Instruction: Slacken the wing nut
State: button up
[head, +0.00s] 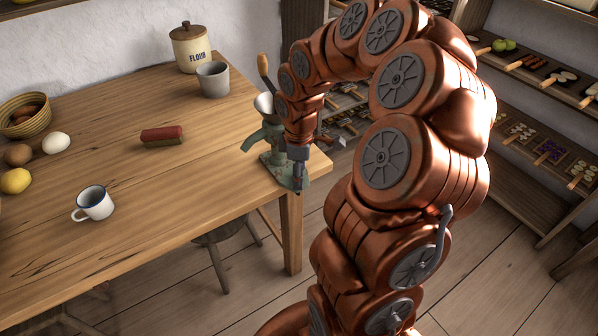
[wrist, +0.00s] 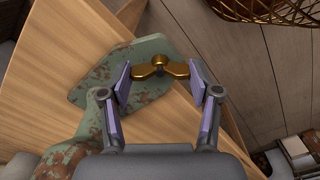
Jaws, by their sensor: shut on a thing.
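The brass wing nut (wrist: 158,69) sits on the worn green clamp plate (wrist: 95,78) of a hand grinder, over the table's corner. My gripper (wrist: 160,84) is shut on the wing nut, with one pad at each wing. In the head view my gripper (head: 298,182) reaches down at the green grinder (head: 268,140) on the table's right edge. The wing nut is not visible there, hidden by my gripper and the clamp. How far the nut is turned cannot be told.
The wooden table (head: 190,185) holds a flour jar (head: 190,50), a grey cup (head: 213,79), a red-topped block (head: 162,135) and a white mug (head: 94,203). A stool (head: 225,237) stands below. Shelves (head: 530,130) line the right. A wire basket (wrist: 265,10) is at the wrist view's top.

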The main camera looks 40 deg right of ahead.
jog(key=o, duration=1.2)
jog(key=shift+c, duration=0.2)
jog(key=shift+r, duration=0.1)
notch_tip(320, 180, up, 12)
